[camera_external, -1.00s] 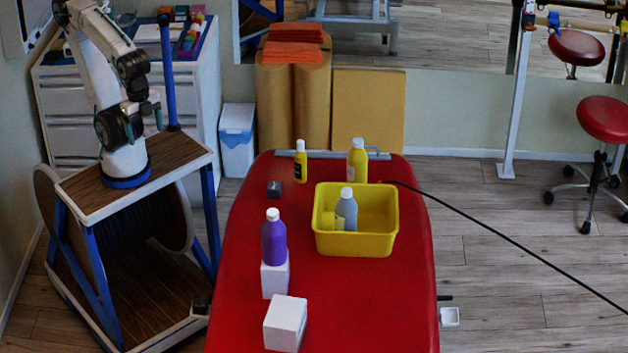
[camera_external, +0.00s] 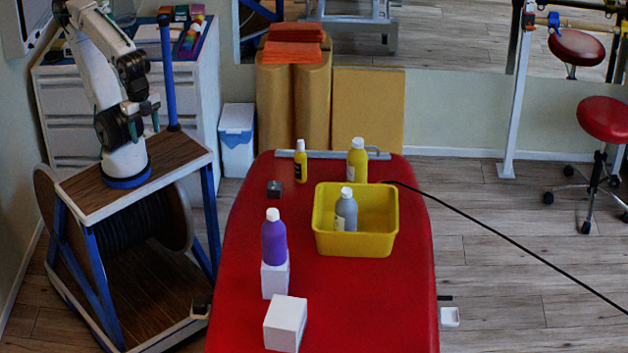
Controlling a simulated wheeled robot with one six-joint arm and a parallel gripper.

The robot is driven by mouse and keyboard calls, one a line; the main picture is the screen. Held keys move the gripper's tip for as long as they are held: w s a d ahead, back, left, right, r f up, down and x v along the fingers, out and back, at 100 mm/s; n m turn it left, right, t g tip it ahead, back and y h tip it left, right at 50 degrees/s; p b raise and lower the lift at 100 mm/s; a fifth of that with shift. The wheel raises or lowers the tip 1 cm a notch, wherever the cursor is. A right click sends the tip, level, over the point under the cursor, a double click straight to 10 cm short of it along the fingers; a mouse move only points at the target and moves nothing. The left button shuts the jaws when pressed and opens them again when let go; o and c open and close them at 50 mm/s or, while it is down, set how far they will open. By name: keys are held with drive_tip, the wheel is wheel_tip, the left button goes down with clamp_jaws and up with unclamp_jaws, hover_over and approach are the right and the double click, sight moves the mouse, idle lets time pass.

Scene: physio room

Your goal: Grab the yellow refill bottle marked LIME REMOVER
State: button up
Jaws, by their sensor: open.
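Two yellow bottles with white caps stand upright at the far end of the red treatment table (camera_external: 330,300). The smaller yellow bottle (camera_external: 300,165), on the left, has a dark label. The larger yellow bottle (camera_external: 357,163) stands behind the yellow tub, which may hide its lower edge. The lettering on both is too small to read, so I cannot tell which is marked LIME REMOVER. My gripper (camera_external: 150,106) is open and empty, high above my base at the left, well away from both bottles.
A yellow tub (camera_external: 353,245) holds a grey bottle (camera_external: 346,212). A purple bottle (camera_external: 273,243) stands on a white block (camera_external: 275,280); another white block (camera_external: 285,323) is nearer. A small dark block (camera_external: 274,189) lies near the smaller yellow bottle. A black cable (camera_external: 500,234) runs off right.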

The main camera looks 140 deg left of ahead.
drive_tip(key=w+a+n+h, duration=0.2)
drive_tip(key=w+n+h, duration=0.1)
drive_tip(key=w+n, duration=0.3)
drive_tip(key=w+a+n+h, duration=0.2)
drive_tip(key=w+n, duration=0.1)
drive_tip(key=w, duration=0.5)
drive_tip(key=w+a+f+n+t+h, duration=0.1)
drive_tip(key=w+a+n+t, duration=0.2)
drive_tip(key=w+a+n, duration=0.4)
drive_tip(key=w+a+f+n+t, duration=0.25)
drive_tip(key=w+a, duration=0.25)
drive_tip(key=a, duration=0.5)
drive_tip(key=n+t+y, duration=0.6)
drive_tip(key=n+y, duration=0.2)
drive_tip(key=n, duration=1.2)
approach(358, 141)
drive_tip(key=shift+m, duration=0.25)
drive_tip(key=x, duration=0.5)
drive_tip(key=f+x, duration=0.1)
drive_tip(key=x, duration=0.4)
drive_tip(key=shift+s+a, duration=0.1)
drive_tip(key=shift+a, duration=0.05)
drive_tip(key=shift+t, duration=0.25)
clamp_jaws()
